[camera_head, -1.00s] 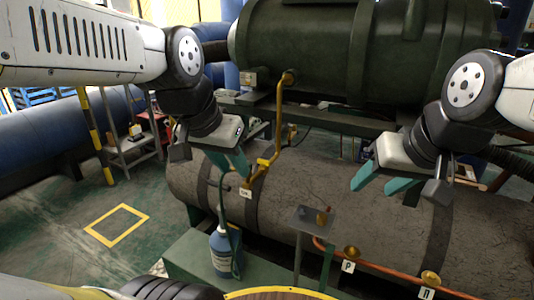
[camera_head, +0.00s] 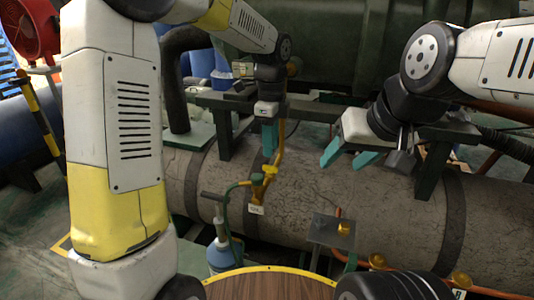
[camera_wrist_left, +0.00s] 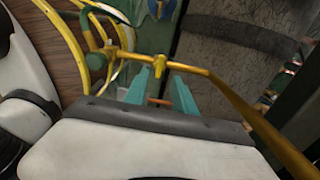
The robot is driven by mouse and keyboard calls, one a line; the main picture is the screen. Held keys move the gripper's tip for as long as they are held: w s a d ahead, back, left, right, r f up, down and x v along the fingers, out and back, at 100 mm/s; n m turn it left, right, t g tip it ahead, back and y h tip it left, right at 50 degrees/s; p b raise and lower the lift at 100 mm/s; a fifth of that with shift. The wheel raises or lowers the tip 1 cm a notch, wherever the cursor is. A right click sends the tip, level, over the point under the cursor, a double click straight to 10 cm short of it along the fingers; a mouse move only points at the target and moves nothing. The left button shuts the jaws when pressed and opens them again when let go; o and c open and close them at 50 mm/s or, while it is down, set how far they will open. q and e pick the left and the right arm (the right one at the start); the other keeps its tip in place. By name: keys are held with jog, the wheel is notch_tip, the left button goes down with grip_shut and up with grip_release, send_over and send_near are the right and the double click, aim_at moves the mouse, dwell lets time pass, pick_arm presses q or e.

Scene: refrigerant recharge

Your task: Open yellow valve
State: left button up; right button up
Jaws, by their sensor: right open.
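The yellow valve (camera_head: 269,170) sits on a yellow pipe (camera_head: 281,140) in front of the large grey horizontal tank. A green hose joins it at the left. My left gripper (camera_head: 270,138) points down just above the valve, beside the pipe. In the left wrist view its two teal fingers (camera_wrist_left: 163,82) are apart with nothing held between them. My right gripper (camera_head: 350,155) is open and empty over the tank, right of the valve.
A small grey stand (camera_head: 325,230) with a brass fitting stands in front of the grey tank (camera_head: 390,195). A blue bottle (camera_head: 222,256) stands at lower left of the valve. A round wooden top (camera_head: 270,287) with a yellow rim is nearest. Dark green frame legs (camera_head: 224,130) flank the pipe.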

aim_at(270, 170)
pick_arm(q)
notch_tip(270, 170, down, 6)
jog(key=shift+f, duration=0.2)
jog(key=shift+c, duration=0.2)
grip_shut()
